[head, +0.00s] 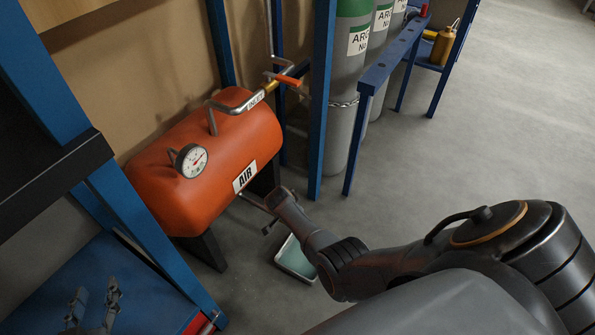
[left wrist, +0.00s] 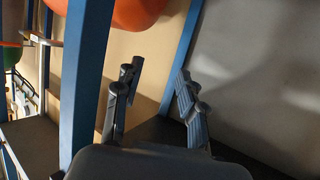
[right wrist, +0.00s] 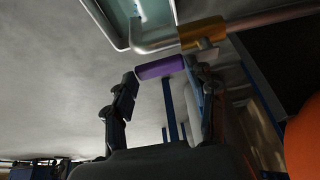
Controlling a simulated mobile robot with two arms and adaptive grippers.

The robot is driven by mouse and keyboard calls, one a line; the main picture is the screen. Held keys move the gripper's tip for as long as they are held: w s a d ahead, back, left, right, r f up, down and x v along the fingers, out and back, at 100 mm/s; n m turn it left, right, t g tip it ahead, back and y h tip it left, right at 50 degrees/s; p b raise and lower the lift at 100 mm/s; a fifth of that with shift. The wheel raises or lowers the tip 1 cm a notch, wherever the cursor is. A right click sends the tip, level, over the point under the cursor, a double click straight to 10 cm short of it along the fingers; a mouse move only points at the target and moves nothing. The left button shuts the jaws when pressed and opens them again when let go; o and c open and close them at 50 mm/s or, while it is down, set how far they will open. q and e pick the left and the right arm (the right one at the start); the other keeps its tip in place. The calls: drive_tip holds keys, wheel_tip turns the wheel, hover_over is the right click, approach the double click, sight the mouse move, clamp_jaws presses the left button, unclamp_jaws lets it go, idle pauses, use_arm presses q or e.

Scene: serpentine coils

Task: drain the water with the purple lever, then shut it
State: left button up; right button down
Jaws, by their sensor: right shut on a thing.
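The purple lever (right wrist: 160,67) shows in the right wrist view, between the fingertips of my right gripper (right wrist: 163,82), which is shut on it. The lever sits beside a brass valve (right wrist: 203,32) on a grey drain pipe (right wrist: 150,46). The pipe's bend is over a pale tray (right wrist: 105,12); a thin bright streak shows there, perhaps water. In the head view, my right arm hides the lever. The tray (head: 296,262) is on the floor below the orange air tank (head: 215,150). My left gripper (head: 92,310) is open and empty; it also shows in the left wrist view (left wrist: 158,92).
Blue frame posts (head: 322,110) stand beside the tank. An orange-handled inlet valve (head: 284,79) and a pressure gauge (head: 191,160) are on the tank. Grey-green argon cylinders (head: 349,80) stand behind a blue rail. The floor at the right is clear.

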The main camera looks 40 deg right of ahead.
use_arm(q)
drive_tip(key=shift+w+d+r+t, duration=0.2)
drive_tip(key=shift+r+t, duration=0.1)
drive_tip(key=shift+r, duration=0.1)
use_arm(e)
drive_tip(key=shift+s+a+f+m, duration=0.25)
drive_tip(key=shift+m, duration=0.05)
drive_tip(key=c, duration=0.7)
unclamp_jaws()
drive_tip(key=shift+o, duration=1.3)
drive_tip(key=shift+w+f, duration=0.1)
use_arm(q)
drive_tip(key=shift+w, duration=0.1)
use_arm(e)
drive_tip(key=shift+w+r, duration=0.1)
drive_tip(key=shift+r, duration=0.1)
